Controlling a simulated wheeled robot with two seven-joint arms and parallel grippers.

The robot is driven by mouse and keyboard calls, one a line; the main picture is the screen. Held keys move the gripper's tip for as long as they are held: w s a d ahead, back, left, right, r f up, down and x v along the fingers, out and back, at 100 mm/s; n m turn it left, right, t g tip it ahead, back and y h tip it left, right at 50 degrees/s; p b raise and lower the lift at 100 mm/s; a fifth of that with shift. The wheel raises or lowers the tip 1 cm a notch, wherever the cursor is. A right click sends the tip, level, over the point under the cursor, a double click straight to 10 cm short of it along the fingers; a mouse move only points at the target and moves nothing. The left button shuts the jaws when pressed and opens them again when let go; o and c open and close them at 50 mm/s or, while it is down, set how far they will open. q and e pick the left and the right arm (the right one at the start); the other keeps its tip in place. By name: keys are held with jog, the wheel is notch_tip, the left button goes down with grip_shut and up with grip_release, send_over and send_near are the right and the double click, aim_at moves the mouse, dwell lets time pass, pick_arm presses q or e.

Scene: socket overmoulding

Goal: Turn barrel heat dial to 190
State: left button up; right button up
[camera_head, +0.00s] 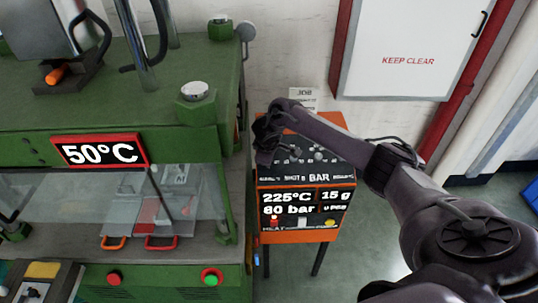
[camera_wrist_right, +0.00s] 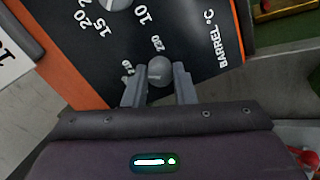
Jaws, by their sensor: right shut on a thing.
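The orange-framed control box (camera_head: 262,222) stands right of the green machine, with knobs on its sloped black top panel. Its display (camera_head: 298,203) reads 225°C, 15 g and 80 bar. My right gripper (camera_head: 267,140) reaches over the box's left part and hides some of the panel. In the right wrist view, the grey barrel heat dial (camera_wrist_right: 159,70) sits between the two fingers of my right gripper (camera_wrist_right: 159,88), which are shut on it. The label BARREL °C and scale numbers show beside the dial. My left gripper is not in view.
The green machine (camera_head: 190,140) with a 50°C sign (camera_head: 100,151) and a clear guard fills the left. Another dial (camera_wrist_right: 118,3), marked 10, 15 and 20, lies near the barrel dial. A JOB sheet (camera_head: 303,97) is behind the box.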

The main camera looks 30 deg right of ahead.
jog(key=n, duration=0.5)
jog(key=shift+n, duration=0.4)
dwell(0.4)
jog(key=o, duration=1)
jog(key=v, duration=0.7)
jog(key=shift+s+a+r, duration=0.2)
jog(key=shift+r, duration=0.1)
